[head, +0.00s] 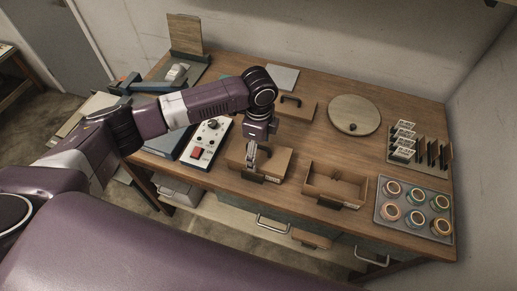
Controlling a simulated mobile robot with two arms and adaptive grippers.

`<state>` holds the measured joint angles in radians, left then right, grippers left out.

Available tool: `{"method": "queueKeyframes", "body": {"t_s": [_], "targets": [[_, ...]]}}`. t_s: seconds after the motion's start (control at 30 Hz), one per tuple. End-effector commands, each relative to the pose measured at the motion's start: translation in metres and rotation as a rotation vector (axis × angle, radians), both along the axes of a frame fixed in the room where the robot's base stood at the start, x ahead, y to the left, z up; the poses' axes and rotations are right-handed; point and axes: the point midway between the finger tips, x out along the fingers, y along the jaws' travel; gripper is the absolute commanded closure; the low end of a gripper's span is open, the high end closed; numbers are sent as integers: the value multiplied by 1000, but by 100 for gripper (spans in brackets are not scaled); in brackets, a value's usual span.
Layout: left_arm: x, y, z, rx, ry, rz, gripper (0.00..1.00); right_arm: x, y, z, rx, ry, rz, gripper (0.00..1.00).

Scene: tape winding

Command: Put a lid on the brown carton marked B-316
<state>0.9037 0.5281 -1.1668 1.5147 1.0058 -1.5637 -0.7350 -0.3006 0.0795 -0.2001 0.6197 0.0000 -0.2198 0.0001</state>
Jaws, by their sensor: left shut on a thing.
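Two brown cartons stand near the front edge of the table: a left carton (279,166) and a right, open carton (337,191). Each has a dark piece at its front. Their markings are too small to read, so I cannot tell which is B-316. A flat brown lid (299,112) with a black handle lies behind the left carton. My left gripper (251,165) points down at the left carton and is shut on what looks like its near-left part; the fingers hide the exact contact. My right gripper is not in view.
A control box (206,142) with a red switch stands left of the cartons. A round wooden disc (354,115) lies behind. A tray of tape rolls (414,232) and a card rack (430,158) stand at the right. Table between disc and right carton is clear.

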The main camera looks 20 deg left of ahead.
Motion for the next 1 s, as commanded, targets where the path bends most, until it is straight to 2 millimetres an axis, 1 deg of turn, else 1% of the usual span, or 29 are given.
{"method": "queueKeyframes", "body": {"t_s": [0.1,0.47,0.5,0.67,0.7,1.0], "targets": [[0,0,1,-1,0,0,50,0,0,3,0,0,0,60],[0,0,0,0,0,0,50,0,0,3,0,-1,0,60],[0,0,0,0,0,0,26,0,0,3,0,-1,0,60],[0,0,0,0,0,0,8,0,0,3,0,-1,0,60],[0,0,0,0,0,0,6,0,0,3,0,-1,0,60],[0,0,2,0,-1,0,6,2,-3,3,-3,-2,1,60]]}}
